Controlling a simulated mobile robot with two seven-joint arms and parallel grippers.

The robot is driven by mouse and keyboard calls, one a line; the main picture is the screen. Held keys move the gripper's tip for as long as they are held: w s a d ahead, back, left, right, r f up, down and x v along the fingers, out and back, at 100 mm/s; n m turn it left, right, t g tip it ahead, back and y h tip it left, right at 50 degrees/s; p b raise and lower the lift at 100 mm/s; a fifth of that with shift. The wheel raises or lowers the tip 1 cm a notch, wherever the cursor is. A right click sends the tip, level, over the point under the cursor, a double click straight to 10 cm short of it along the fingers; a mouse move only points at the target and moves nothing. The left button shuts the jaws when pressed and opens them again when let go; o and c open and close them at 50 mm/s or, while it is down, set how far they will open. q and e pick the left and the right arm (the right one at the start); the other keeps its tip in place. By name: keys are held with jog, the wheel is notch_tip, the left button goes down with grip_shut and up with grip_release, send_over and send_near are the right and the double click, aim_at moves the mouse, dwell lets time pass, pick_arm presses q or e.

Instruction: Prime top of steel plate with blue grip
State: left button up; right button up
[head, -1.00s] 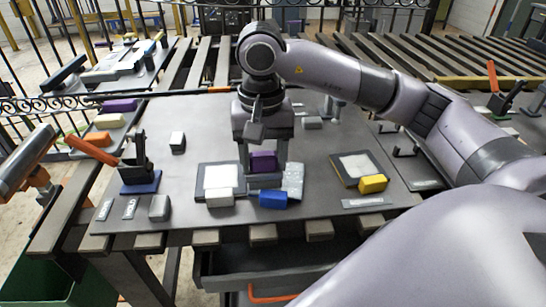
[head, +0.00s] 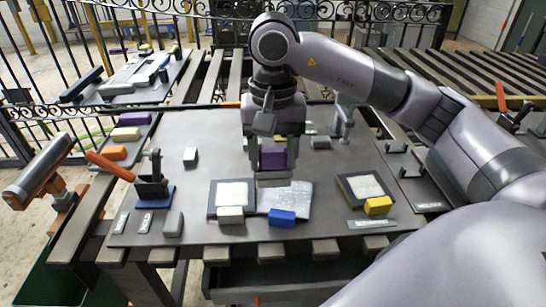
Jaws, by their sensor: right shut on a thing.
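The steel plate (head: 297,195) is a silver, slightly mottled rectangle near the table's front edge, with the blue grip (head: 281,217) at its front edge. My right gripper (head: 273,160) is shut on a purple block (head: 273,158) with a flat grey pad (head: 273,178) under it. The pad appears above the plate's far edge; I cannot tell whether it touches. Most of the plate's top is visible. My left gripper is not in view.
A dark-framed plate with a cream grip (head: 230,214) lies left of the steel plate; another with a yellow grip (head: 378,205) lies right. An orange-handled clamp (head: 152,185) on a blue base stands at left. Loose coloured blocks (head: 112,153) lie on the left edge.

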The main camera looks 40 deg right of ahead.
jog(key=shift+r, duration=0.15)
jog(key=shift+r+p, duration=0.8)
jog(key=shift+r, duration=0.65)
jog(key=shift+f, duration=0.1)
